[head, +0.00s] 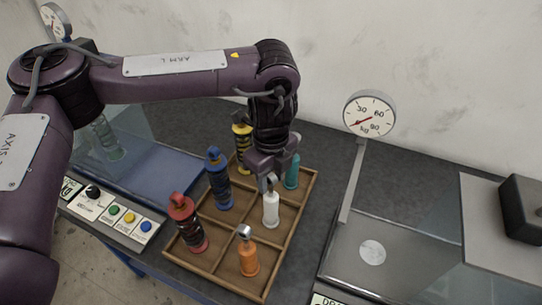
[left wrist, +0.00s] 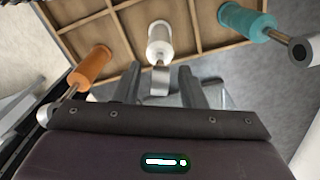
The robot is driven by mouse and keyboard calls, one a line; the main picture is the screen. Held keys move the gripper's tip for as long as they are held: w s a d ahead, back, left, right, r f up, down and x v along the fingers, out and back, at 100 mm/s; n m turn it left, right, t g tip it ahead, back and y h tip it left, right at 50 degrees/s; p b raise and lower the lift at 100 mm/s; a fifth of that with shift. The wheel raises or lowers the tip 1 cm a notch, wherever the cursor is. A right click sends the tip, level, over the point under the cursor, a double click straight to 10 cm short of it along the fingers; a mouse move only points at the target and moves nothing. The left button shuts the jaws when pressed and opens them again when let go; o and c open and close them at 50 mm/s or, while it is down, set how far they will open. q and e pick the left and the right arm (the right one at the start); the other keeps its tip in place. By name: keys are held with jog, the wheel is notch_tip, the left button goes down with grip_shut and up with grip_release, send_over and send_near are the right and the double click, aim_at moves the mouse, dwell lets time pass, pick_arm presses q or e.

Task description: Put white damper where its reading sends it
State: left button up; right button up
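The white damper (head: 271,208) stands upright in a compartment of the wooden tray (head: 305,205), a metal eye on its top. My left gripper (head: 268,178) is directly above it, pointing down. In the left wrist view, the white damper (left wrist: 159,42) has its eye between the two finger tips of my left gripper (left wrist: 162,85), which are apart; I cannot tell whether they touch it. The round gauge (head: 369,113) on a post shows a red needle at the low end, lower left of the 30 mark. My right gripper is not in view.
A plate with a white disc (head: 372,252) lies right. A button panel (head: 114,212) and clear-walled blue station stand left.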

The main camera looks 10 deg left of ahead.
pick_arm(q)
notch_tip(320, 180, up, 11)
jog(key=shift+f+b, duration=0.15)
jog(key=shift+b, duration=0.25)
dwell(0.4)
